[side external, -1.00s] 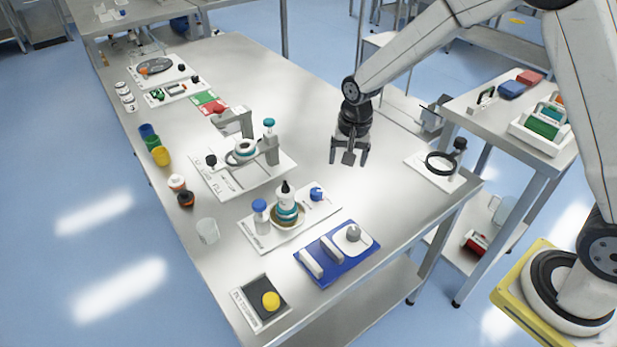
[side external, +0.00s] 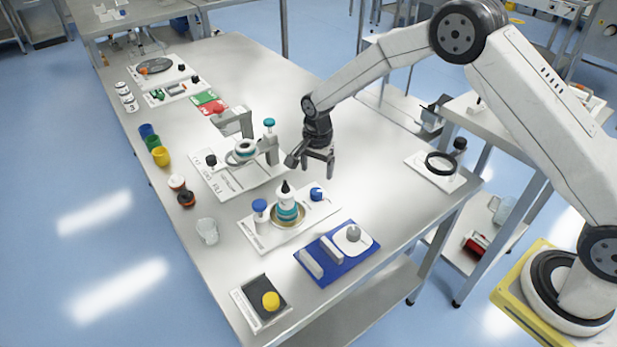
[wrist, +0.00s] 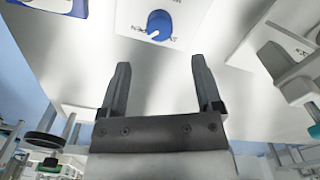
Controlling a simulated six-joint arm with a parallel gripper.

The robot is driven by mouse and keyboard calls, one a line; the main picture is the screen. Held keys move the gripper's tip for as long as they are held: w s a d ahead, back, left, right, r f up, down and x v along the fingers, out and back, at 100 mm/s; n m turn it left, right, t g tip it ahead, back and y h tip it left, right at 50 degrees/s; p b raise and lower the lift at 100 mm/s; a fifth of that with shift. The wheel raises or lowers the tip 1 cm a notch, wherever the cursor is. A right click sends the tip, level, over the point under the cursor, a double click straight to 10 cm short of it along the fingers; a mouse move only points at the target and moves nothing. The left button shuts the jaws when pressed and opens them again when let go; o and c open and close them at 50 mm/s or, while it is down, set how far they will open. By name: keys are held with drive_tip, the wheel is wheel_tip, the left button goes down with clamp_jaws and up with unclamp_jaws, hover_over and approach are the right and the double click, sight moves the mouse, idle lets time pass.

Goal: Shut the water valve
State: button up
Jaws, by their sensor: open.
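The blue valve knob (side external: 316,194) sits at the right end of a white board (side external: 262,236) on the steel table. In the wrist view the blue knob (wrist: 159,23) is at the top, beyond my fingertips. A white mark on its lower-left side lies close to the printed word OPEN; other lettering at its lower right is hard to read. My gripper (side external: 311,167) is open and empty, above and behind the knob, apart from it. In the wrist view my gripper (wrist: 160,68) shows two spread fingers with nothing between them.
A black-tipped bottle (side external: 286,197) stands on the same board, left of the knob, with a blue-capped bottle (side external: 260,217) further left. A fixture with a teal knob (side external: 269,122) stands left of my gripper. A blue board (side external: 315,272) lies in front.

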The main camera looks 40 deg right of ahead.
sight(316, 190)
drive_tip(key=shift+f, duration=3.55)
clamp_jaws()
